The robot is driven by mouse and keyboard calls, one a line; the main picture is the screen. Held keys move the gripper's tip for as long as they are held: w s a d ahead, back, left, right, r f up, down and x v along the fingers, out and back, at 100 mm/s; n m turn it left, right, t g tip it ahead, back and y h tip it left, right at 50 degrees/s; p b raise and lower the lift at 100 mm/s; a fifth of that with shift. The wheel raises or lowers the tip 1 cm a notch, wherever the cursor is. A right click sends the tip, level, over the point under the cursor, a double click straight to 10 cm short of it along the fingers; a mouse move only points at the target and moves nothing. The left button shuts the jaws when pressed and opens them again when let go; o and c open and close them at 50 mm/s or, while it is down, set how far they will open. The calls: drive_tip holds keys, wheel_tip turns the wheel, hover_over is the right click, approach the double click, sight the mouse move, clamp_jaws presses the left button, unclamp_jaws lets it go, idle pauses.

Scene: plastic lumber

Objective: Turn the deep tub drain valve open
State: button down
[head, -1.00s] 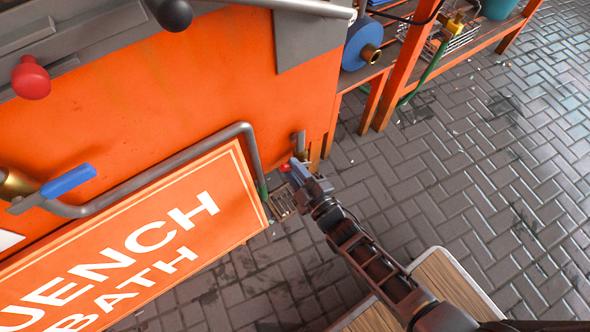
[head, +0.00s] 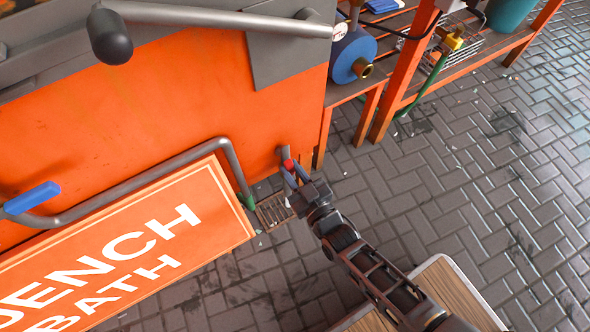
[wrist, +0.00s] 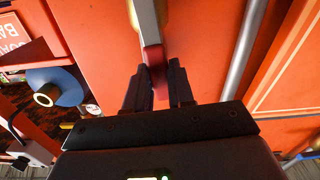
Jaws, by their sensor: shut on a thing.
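A small red-tipped valve handle (head: 288,164) sits by a short grey pipe stub (head: 283,152) low on the orange tub (head: 190,110), near its right corner. My gripper (head: 292,177) is shut on this handle. In the wrist view the red handle (wrist: 153,58) runs down between both dark fingers, with a pale grey length beyond it. The fingers hide part of the handle. I cannot read a label tying it to the deep tub drain.
A floor grate (head: 273,211) lies just left of my gripper. Brick floor (head: 460,160) at right is open.

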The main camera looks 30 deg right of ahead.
drive_tip(key=shift+d+m, duration=0.25)
drive_tip(key=shift+m, duration=0.05)
drive_tip(key=c, duration=1)
unclamp_jaws()
drive_tip(key=shift+o, duration=0.2)
drive_tip(key=s+p, duration=0.1)
drive_tip(key=s, duration=0.6)
drive_tip(key=shift+s+p, duration=0.3)
drive_tip(key=shift+s, duration=0.1)
